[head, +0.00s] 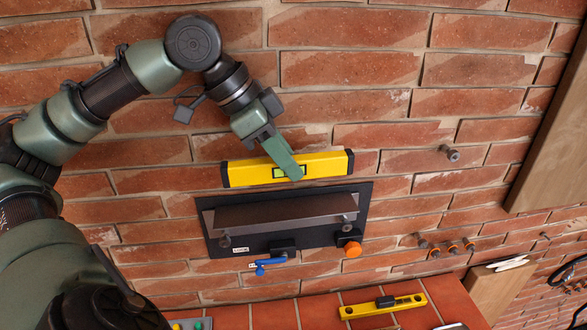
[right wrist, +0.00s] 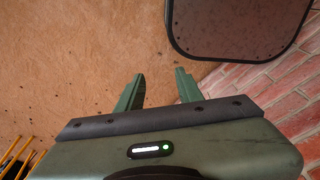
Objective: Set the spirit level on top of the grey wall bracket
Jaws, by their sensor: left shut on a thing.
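A yellow spirit level (head: 327,164) with black end caps and a green vial is in the head view, in front of the brick wall. My left gripper (head: 291,170) is shut on it near its middle. The level appears slightly above the grey wall bracket (head: 285,212), its right end a little higher in the picture. A strip of brick and black plate shows between them. The bracket is a long shelf on a black backing plate (head: 360,200). My right gripper (right wrist: 160,75) is open and empty in the right wrist view; it is not in the head view.
A second yellow level (head: 383,306) lies on the red tiled ledge (head: 275,316) below. An orange knob (head: 352,249) and a blue lever (head: 268,263) sit under the bracket. A bolt (head: 450,153) sticks out at right. A wooden board (head: 552,125) stands farther right.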

